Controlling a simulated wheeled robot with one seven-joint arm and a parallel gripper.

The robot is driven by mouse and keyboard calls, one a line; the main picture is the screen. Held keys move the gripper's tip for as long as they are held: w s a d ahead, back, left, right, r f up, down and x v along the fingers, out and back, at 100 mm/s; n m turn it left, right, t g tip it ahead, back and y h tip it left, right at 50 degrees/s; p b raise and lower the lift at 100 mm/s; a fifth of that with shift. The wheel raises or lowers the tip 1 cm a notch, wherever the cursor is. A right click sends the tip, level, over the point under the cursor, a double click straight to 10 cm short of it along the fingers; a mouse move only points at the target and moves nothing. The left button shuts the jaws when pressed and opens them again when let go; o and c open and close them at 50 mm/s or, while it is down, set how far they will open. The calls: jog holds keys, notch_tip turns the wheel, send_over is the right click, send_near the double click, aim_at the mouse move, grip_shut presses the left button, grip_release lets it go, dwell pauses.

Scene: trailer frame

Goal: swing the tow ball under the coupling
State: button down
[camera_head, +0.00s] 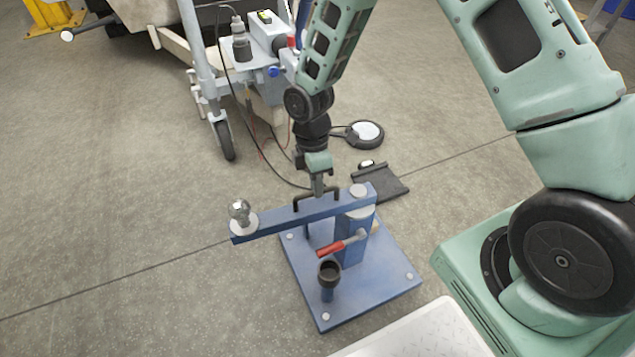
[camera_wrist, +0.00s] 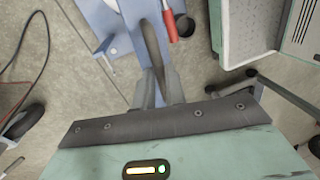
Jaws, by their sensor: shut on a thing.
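A blue swing arm (camera_head: 275,220) lies level on a pivot post (camera_head: 352,238) over a blue base plate (camera_head: 392,284). The silver tow ball (camera_head: 240,211) stands upright at its left end. My gripper (camera_head: 318,190) is shut on the black U-shaped handle (camera_head: 300,200) midway along the arm; the handle also shows between the fingers in the wrist view (camera_wrist: 153,45). The trailer's front end, with a pale hitch unit (camera_head: 263,70), stands behind the swing arm. The coupling's socket is not clearly visible. The tow ball stands in front of the hitch, apart from it.
The trailer's jockey wheel (camera_head: 224,139), cables and a round pad (camera_head: 365,133) lie behind. Floor left of the ball is clear.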

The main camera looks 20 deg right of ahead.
jog(key=shift+w+d+r+m+p, duration=0.1)
jog(key=shift+w+r+m+p, duration=0.05)
jog(key=shift+w+m+p, duration=0.25)
jog(key=shift+w+d+r+m+p, duration=0.1)
jog(key=shift+w+m+p, duration=0.2)
jog(key=shift+w+p, duration=0.1)
jog(key=w+d+m+t+y+p, duration=0.2)
jog(key=w+d+m+p, duration=0.6)
jog(key=d+m, duration=0.3)
jog(key=shift+f+m+p, duration=0.15)
jog(key=shift+m+p, duration=0.35)
jog(key=shift+m, duration=1.7)
jog(key=shift+d, duration=0.25)
jog(key=c, duration=1.5)
grip_release()
jog(key=shift+o, duration=0.2)
jog(key=d+r+p, duration=0.3)
jog(key=r, duration=1.4)
jog(key=shift+d, duration=0.15)
